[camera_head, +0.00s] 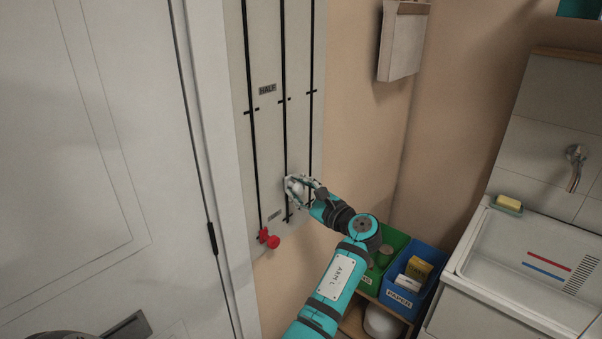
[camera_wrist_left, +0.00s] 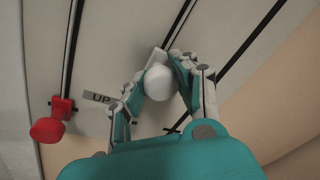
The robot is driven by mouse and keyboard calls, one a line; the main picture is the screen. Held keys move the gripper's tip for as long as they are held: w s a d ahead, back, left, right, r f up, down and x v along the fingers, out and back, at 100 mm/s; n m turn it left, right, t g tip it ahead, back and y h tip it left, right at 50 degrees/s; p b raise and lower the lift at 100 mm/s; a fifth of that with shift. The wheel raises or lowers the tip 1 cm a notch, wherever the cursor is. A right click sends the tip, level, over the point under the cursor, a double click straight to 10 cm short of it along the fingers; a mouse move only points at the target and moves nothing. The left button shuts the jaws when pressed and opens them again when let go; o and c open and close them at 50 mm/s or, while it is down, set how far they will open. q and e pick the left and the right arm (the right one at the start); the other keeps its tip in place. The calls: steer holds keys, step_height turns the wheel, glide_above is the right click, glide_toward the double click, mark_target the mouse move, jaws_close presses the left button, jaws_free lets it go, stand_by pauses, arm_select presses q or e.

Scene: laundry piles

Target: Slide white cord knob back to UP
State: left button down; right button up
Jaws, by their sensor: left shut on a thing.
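The white cord knob (camera_head: 296,190) sits on the middle black slot of the pale wall board (camera_head: 267,155), low down. My left gripper (camera_head: 298,186) is shut on it; in the left wrist view the round white knob (camera_wrist_left: 160,82) lies between the fingertips (camera_wrist_left: 157,85). The HALF label (camera_head: 267,89) is well above. My right gripper is not in view.
A red knob (camera_head: 269,239) is at the bottom of the left slot, near the gripper. A white door (camera_head: 100,150) stands at left. Green (camera_head: 390,250) and blue (camera_head: 412,283) bins sit below right, beside a sink (camera_head: 520,260). A holder (camera_head: 403,40) hangs on the wall.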

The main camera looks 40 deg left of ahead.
arm_select(q)
step_height(320, 180, down, 11)
steer(key=b, duration=0.4)
steer(key=shift+b, duration=0.35)
steer(key=shift+f+b, duration=0.35)
steer(key=shift+f, duration=0.25)
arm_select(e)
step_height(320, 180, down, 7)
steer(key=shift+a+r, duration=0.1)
arm_select(q)
steer(key=c, duration=1)
jaws_free()
steer(key=shift+r, duration=0.15)
steer(key=shift+o, duration=0.2)
steer(key=v, duration=1.2)
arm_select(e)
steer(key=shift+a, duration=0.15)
